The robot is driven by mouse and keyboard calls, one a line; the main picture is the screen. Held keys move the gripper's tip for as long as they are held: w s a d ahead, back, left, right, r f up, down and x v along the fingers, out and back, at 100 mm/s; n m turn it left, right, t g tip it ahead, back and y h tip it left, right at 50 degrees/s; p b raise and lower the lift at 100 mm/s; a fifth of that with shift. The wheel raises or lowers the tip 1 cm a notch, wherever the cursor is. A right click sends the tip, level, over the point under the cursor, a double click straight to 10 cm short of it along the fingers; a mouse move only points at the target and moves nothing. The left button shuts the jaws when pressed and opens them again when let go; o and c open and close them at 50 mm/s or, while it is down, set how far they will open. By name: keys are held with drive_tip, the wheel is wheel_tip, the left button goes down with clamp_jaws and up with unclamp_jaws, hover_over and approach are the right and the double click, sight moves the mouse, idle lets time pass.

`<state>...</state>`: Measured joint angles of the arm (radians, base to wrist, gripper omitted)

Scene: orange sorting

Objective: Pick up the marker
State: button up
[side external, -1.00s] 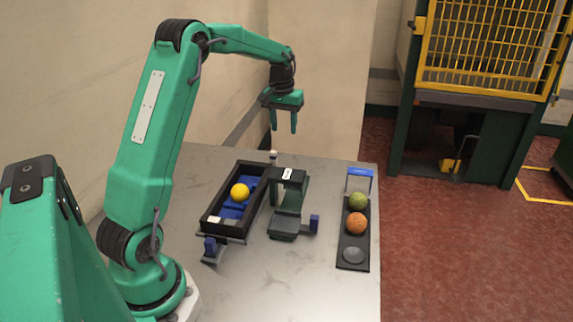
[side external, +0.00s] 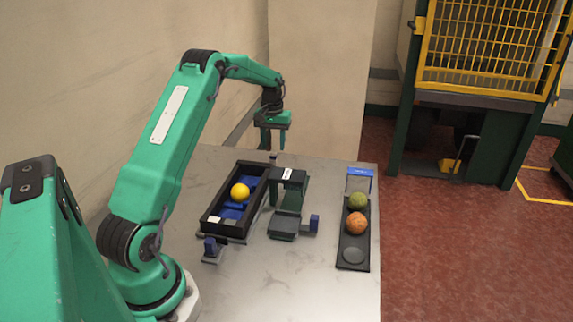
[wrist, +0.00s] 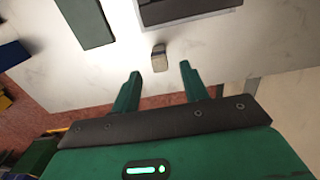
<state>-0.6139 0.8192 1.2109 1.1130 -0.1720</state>
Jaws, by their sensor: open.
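The marker (side external: 273,156) appears to be the small upright piece at the far edge of the table, behind the black tray and the green stand. In the wrist view it is a short grey-brown piece (wrist: 159,58) with a paler end, on the pale tabletop. My gripper (side external: 274,149) is open and empty, pointing down above the far table edge, close to the marker. In the wrist view the marker shows between and just beyond the fingertips (wrist: 160,70). The fingers do not visibly touch it. The marker's lower part is hard to make out in the side view.
A black tray (side external: 208,217) with blue inserts holds a yellow ball (side external: 240,191). A dark green stand (side external: 288,176) is beside it. A black holder (side external: 353,265) at the right carries a green ball (side external: 358,201) and an orange ball (side external: 357,223). The front tabletop is clear.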

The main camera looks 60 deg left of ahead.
sight(273, 151)
drive_tip(key=shift+f, duration=0.3)
drive_tip(key=shift+f, duration=0.15)
drive_tip(key=shift+s+f, duration=0.1)
drive_tip(key=shift+f, duration=2.35)
drive_tip(key=shift+c, duration=0.5)
clamp_jaws()
